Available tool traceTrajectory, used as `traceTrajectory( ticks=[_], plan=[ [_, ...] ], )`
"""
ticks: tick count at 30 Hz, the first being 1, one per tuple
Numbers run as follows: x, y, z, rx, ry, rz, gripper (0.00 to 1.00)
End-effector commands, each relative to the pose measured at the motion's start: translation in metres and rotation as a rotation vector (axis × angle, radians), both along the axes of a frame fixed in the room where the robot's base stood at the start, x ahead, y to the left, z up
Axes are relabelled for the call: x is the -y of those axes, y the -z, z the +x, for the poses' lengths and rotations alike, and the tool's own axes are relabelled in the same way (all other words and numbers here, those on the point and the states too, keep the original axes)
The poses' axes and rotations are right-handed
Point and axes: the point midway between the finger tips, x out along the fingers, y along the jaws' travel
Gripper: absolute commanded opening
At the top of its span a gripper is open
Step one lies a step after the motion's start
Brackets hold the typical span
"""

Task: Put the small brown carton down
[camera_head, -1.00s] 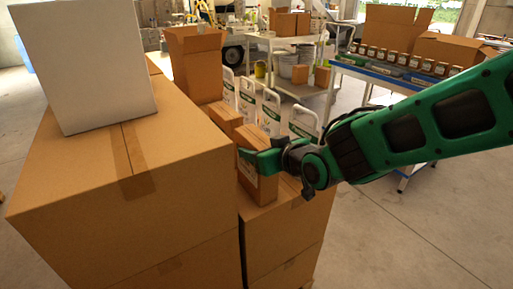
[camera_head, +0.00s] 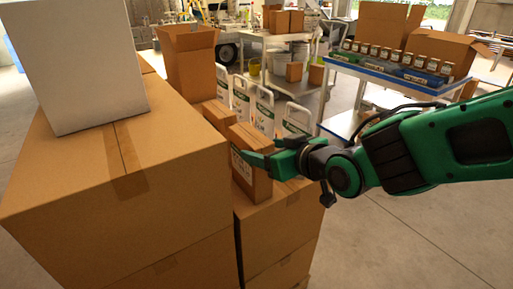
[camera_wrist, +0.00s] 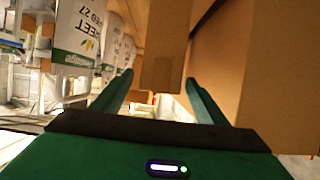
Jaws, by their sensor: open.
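The small brown carton (camera_head: 249,180) stands upright on the lower brown box stack (camera_head: 270,232), with a printed label on the side facing me. My gripper (camera_head: 252,158) comes in from the right at the carton's upper part. Its jaws are open. A finger still overlaps the carton in the head view; whether it touches is unclear. In the wrist view the carton (camera_wrist: 163,50) shows between and beyond the two spread fingers (camera_wrist: 157,92). The carton's far side is hidden.
A large brown box (camera_head: 70,185) carrying a white box (camera_head: 85,70) rises to the left. Another small carton (camera_head: 218,116) and a tall open carton (camera_head: 190,70) stand behind. White containers (camera_head: 264,110) stand behind right. Floor at right front is clear.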

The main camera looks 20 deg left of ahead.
Motion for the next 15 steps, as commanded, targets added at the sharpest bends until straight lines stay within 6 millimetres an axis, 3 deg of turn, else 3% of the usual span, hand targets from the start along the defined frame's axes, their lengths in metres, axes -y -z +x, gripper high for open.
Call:
traceTrajectory(
  ticks=[6, 15],
  plan=[
    [0.022, -0.013, -0.018, 0.002, 0.001, 0.001, 0.67],
    [0.033, -0.018, -0.029, 0.001, -0.001, 0.000, 0.67]
  ],
)
